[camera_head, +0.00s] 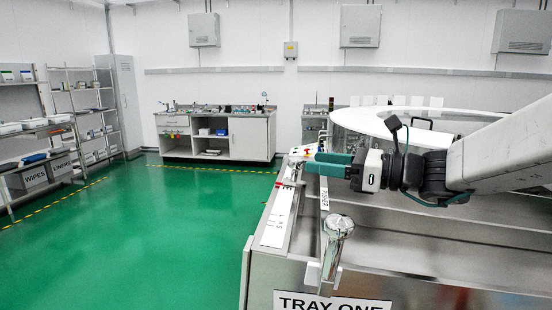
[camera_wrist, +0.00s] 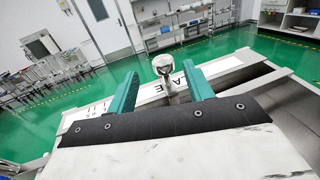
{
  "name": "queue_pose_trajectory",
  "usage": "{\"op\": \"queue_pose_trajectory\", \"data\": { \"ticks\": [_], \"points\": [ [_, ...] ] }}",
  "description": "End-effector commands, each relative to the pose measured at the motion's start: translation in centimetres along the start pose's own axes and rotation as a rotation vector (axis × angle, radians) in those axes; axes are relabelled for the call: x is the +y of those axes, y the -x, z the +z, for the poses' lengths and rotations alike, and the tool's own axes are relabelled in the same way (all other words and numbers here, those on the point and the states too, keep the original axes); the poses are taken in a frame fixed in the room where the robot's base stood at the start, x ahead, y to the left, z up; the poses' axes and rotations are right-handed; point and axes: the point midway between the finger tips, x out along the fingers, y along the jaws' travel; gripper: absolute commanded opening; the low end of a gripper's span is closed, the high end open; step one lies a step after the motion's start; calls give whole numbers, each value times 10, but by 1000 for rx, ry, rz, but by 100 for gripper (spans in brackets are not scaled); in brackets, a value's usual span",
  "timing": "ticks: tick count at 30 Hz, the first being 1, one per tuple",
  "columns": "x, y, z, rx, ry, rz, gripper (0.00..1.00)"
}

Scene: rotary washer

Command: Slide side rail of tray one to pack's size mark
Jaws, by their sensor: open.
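Tray one carries a "TRAY ONE" sign (camera_head: 333,302) on its front, at the bottom of the head view. A white scale strip (camera_head: 274,228) with dark marks runs along its left edge, with a small red piece (camera_head: 290,184) near its far part. A lettered narrow white rail (camera_head: 325,197) runs beside the strip. A round chrome knob (camera_head: 340,226) stands nearer the camera. My gripper (camera_head: 312,162) is over the far part of the tray edge, teal fingers apart. In the wrist view my gripper (camera_wrist: 164,75) is open, with a chrome knob (camera_wrist: 162,64) seen between the fingers, apparently beyond them. Contact cannot be told.
A large white round table (camera_head: 400,122) lies behind my arm. Shelves with boxes (camera_head: 30,170) stand at the left and a cabinet bench (camera_head: 215,135) at the back wall. The green floor (camera_head: 150,220) left of the tray is clear.

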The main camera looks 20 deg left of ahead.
Motion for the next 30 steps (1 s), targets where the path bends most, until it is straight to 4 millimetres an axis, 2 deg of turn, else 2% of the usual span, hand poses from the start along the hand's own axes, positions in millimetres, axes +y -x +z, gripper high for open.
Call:
{"op": "queue_pose_trajectory", "data": {
  "ticks": [15, 20, 27, 30],
  "points": [
    [-4, -71, 0, -8, -16, -6, 52],
    [-4, -79, 1, -9, -15, -8, 52],
    [-5, -80, 1, -8, -15, -8, 52],
    [-5, -80, 1, -8, -15, -8, 24]
  ]
}}
